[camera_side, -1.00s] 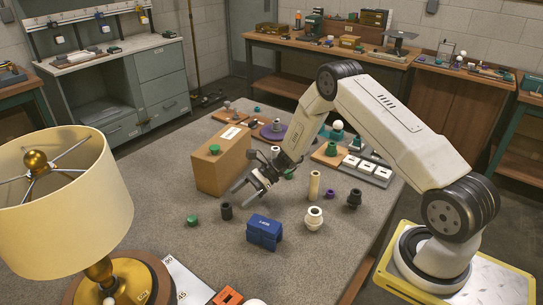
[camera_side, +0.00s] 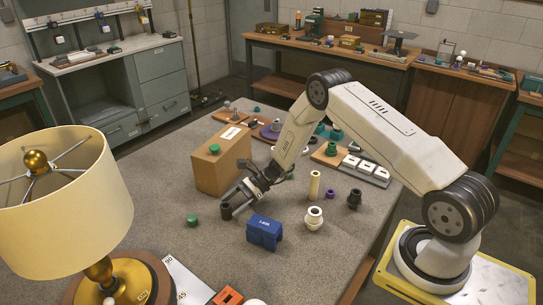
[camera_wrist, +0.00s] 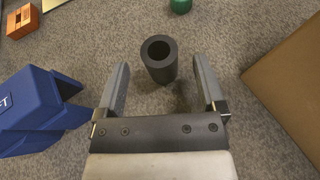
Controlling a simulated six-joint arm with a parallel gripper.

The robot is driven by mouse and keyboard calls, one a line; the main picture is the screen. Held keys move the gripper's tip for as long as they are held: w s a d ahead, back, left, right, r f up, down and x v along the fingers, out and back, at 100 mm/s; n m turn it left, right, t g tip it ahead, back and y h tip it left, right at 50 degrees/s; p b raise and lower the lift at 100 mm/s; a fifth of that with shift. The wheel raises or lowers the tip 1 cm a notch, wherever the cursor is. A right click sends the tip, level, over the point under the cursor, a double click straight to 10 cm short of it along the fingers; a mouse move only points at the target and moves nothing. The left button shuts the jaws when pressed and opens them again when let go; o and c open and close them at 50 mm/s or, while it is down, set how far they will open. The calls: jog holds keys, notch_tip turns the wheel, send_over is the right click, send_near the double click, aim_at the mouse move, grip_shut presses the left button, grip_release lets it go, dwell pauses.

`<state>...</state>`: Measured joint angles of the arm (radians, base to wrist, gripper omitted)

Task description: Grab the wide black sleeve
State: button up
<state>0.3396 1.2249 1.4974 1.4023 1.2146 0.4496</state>
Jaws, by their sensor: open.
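A black hollow sleeve (camera_side: 226,211) stands upright on the grey table, left of the blue block. In the wrist view the sleeve (camera_wrist: 159,62) shows its round open top, ahead of my gripper and between the lines of its two fingers. My gripper (camera_side: 236,202) is open and low beside the sleeve, its fingers pointing at it. In the wrist view the gripper (camera_wrist: 163,68) is empty, with gaps on both sides of the sleeve. Another dark part (camera_side: 354,199), stepped in shape, stands further right.
A blue labelled block (camera_side: 264,231) is close on the right, a cardboard box (camera_side: 222,165) behind. A green part (camera_side: 193,220) lies to the left. A cream column (camera_side: 314,185), white part (camera_side: 314,218) and purple part (camera_side: 330,194) stand right. A lamp (camera_side: 65,205) fills the near left.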

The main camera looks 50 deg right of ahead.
aim_at(222, 219)
jog(key=shift+x, duration=2.15)
jog(key=shift+r, duration=0.1)
grip_shut()
